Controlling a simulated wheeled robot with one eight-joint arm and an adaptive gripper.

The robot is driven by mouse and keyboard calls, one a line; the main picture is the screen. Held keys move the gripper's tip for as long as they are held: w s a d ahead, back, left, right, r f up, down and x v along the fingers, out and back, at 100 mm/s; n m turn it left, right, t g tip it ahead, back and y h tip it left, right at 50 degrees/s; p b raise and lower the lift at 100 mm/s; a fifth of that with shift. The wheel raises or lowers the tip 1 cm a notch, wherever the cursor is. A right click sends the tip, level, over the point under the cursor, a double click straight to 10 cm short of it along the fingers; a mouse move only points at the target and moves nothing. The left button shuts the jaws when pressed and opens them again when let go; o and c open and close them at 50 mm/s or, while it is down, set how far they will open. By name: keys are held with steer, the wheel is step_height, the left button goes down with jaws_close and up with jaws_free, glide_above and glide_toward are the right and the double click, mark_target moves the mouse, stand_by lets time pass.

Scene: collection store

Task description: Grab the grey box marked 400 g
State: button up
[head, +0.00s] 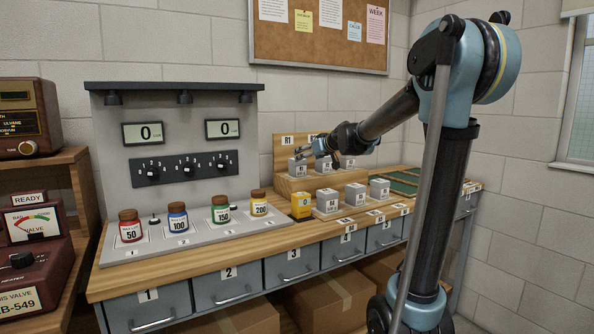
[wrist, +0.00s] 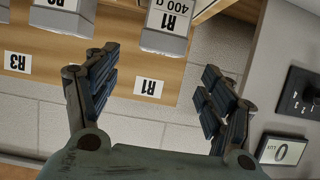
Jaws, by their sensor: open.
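The grey box marked R1 400 g (wrist: 168,24) is at the top of the wrist view, its label upside down and its upper part cut off by the frame. In the head view, the grey box at the left end of the wooden riser (head: 297,167) appears to be this one. My gripper (wrist: 160,72) is open and empty. Its two fingers are spread, and the box lies beyond their tips, apart from them. In the head view my gripper (head: 310,150) is at the riser, close to that box and partly covering the boxes behind it.
Another grey box (wrist: 62,16) sits left of the R1 box in the wrist view. On the counter below the riser stand a yellow box (head: 301,205) and several grey boxes (head: 328,202). Labelled jars (head: 178,218) stand left on a grey panel. A green tray (head: 400,182) lies right.

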mark_target(298, 167)
steer(key=shift+f+x, duration=0.15)
steer(key=shift+x, duration=2.15)
steer(key=shift+f+x, duration=0.15)
steer(key=shift+x, duration=2.1)
steer(key=shift+s, duration=0.1)
steer(key=c, duration=1.3)
